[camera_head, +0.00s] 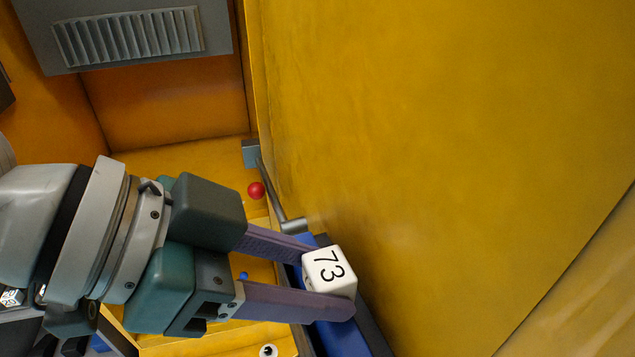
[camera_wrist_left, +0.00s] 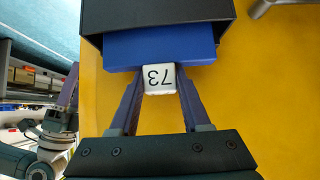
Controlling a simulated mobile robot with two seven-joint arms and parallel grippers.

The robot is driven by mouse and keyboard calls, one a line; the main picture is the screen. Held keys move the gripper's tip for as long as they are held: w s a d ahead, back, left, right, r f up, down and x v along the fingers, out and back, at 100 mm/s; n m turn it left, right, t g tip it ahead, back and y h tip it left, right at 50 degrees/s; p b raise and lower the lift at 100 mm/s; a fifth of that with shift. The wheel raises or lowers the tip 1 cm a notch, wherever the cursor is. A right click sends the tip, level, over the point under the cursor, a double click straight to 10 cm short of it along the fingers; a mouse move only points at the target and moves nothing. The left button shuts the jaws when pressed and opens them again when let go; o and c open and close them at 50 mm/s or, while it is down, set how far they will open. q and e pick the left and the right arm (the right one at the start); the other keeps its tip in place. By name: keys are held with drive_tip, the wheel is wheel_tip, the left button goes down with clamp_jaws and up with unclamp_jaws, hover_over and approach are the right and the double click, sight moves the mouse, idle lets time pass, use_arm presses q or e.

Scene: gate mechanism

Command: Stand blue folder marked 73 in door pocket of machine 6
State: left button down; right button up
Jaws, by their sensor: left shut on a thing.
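The blue folder (camera_head: 340,338) has a white block marked 73 (camera_head: 329,268) on its edge. My left gripper (camera_head: 328,278) is shut on this block, one finger on each side. In the left wrist view the folder (camera_wrist_left: 160,47) sits partly inside the dark door pocket (camera_wrist_left: 160,17), with its near edge and the block (camera_wrist_left: 159,79) sticking out of the opening. The pocket is on the yellow door (camera_head: 450,150). The folder's far part is hidden in the pocket. Part of my right gripper (camera_wrist_left: 70,88) shows at the left of the wrist view; its jaws are unclear.
A grey bar handle (camera_head: 275,190) is on the door just beyond the gripper, near a red ball-shaped knob (camera_head: 256,190). A grey vent panel (camera_head: 130,38) is at the upper left. Shelves with boxes (camera_wrist_left: 30,75) stand in the background of the wrist view.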

use_arm(q)
drive_tip(key=shift+f, duration=0.25)
drive_tip(key=shift+c, duration=1.4)
unclamp_jaws()
drive_tip(key=v, duration=1)
drive_tip(key=shift+w, duration=0.1)
